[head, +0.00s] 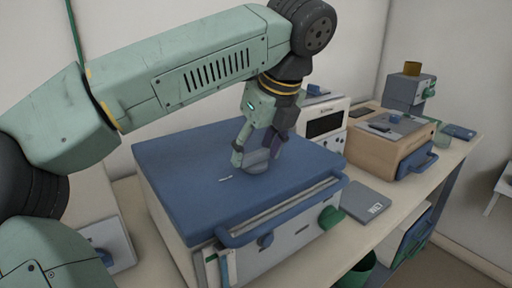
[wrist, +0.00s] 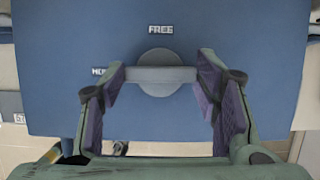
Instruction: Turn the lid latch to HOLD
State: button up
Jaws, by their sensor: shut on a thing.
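The lid latch is a grey round knob with a straight bar across it, seen in the wrist view (wrist: 160,84) and on the blue lid in the head view (head: 257,166). Its bar lies level in the wrist view, its left end toward a partly hidden label starting "HO" (wrist: 98,70). The FREE label (wrist: 160,30) is above the knob. My gripper (head: 257,157), also in the wrist view (wrist: 160,75), is shut on the latch, one finger at each end of the bar. The left finger covers the rest of the "HO" label.
A white unit (head: 325,122) and a tan furnace (head: 375,150) stand further along the bench.

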jog(key=o, duration=1.1)
jog(key=shift+o, duration=0.2)
